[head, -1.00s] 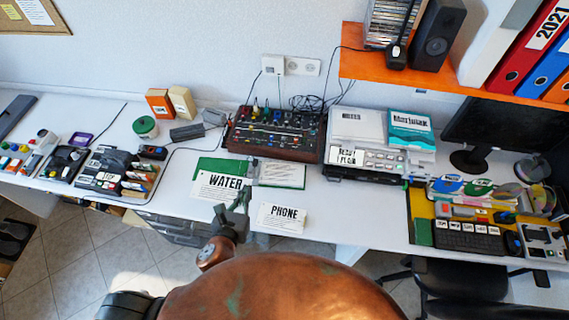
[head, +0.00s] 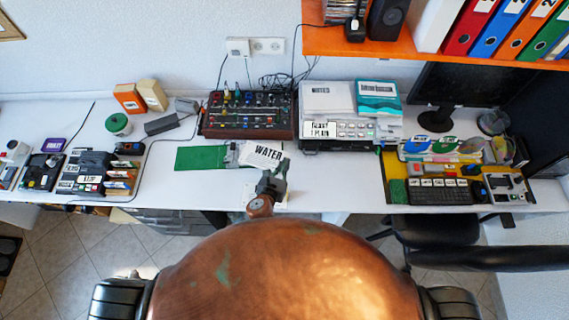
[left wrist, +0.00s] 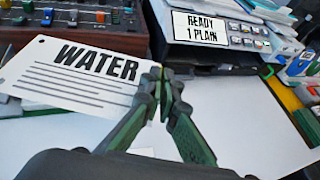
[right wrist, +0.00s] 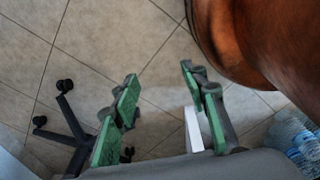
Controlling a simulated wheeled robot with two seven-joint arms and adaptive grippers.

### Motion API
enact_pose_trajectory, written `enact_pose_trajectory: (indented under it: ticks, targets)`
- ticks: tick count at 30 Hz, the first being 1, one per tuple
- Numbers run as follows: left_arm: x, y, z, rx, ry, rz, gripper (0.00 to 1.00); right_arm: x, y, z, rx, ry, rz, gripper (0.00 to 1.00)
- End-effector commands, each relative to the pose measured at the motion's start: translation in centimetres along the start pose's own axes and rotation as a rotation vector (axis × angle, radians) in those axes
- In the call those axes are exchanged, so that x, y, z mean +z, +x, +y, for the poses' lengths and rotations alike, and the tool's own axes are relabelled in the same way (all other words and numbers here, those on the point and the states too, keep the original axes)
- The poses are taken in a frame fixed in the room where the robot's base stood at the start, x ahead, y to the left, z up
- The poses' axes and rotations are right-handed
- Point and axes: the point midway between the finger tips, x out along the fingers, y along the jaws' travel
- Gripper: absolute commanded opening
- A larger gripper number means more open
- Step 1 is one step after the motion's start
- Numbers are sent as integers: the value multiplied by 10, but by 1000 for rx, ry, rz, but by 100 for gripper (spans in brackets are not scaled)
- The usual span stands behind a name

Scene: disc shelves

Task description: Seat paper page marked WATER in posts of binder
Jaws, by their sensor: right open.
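The white WATER page (head: 262,153) is held tilted above the desk, over the right part of the binder. In the left wrist view the page (left wrist: 75,88) shows its print and a hole near its left corner. My left gripper (head: 273,178) is shut on the page's right edge, and its fingertips (left wrist: 158,88) meet there. The open binder has a bare green cover (head: 200,158) at left and a grey post strip (head: 232,154). The page hides much of its right side, and I cannot make out the posts. My right gripper (right wrist: 160,80) is open and empty over the floor.
A mixer (head: 248,116) stands behind the binder. A printer (head: 350,130) stands to the right, with a keyboard (head: 437,192) farther right. A white page (head: 250,198) lies mostly hidden under my left gripper. The desk left of the binder's front is clear.

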Motion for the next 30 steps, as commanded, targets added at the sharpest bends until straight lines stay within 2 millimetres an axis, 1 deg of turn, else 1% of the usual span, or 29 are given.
enact_pose_trajectory:
  ticks: [1, 3, 6, 9, 14, 16, 19, 22, 30]
  targets:
    - [-10, 13, 1, 1, 0, 2, 0, 4, 7, -3, -3, 2, -4, 41]
    - [-19, 28, 3, 1, 0, 3, 0, 8, 12, -7, -6, 4, -9, 41]
    - [-27, 44, 6, 0, 0, 2, 0, 16, 18, -9, -9, 6, -19, 41]
    - [-32, 54, 8, 1, -1, 0, 0, 21, 22, -10, -9, 7, -26, 41]
    - [-34, 61, 9, -1, 0, -1, 0, 22, 23, -6, -6, 5, -27, 41]
    - [-39, 67, 10, 1, 0, 1, 0, 22, 26, -5, -4, 4, -27, 41]
    - [-56, 72, 10, 0, -3, 4, 0, 24, 34, -2, -2, 3, -29, 41]
    - [-67, 77, 10, 0, -2, 4, 0, 24, 40, -1, 0, 2, -29, 41]
    - [-65, 76, 10, -1, 1, 1, 0, 21, 39, 0, 1, 1, -24, 41]
